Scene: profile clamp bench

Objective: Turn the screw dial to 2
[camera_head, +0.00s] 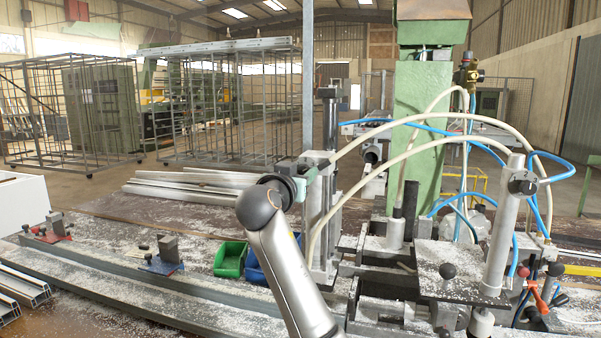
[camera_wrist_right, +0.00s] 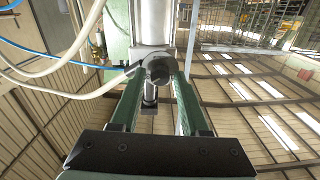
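My right arm rises from the bottom of the head view. Its green-fingered right gripper (camera_head: 303,178) is at the clamp column left of the green machine post. In the right wrist view the gripper's two green fingers (camera_wrist_right: 158,82) point at a dark round knob, the screw dial (camera_wrist_right: 157,69), on the end of a pale cylinder. The dial lies between the fingertips, one on each side. Whether they touch it I cannot tell. The dial's numbers are not readable. In the head view the dial is hidden behind the gripper. My left gripper is not in view.
A second cylinder with a black knob (camera_head: 522,183) stands at the right. Blue and cream hoses (camera_head: 452,135) arch over the clamps. A green bin (camera_head: 230,259) sits beside my arm. Long profiles (camera_head: 190,187) lie behind; small clamps (camera_head: 166,255) stand on the left rail.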

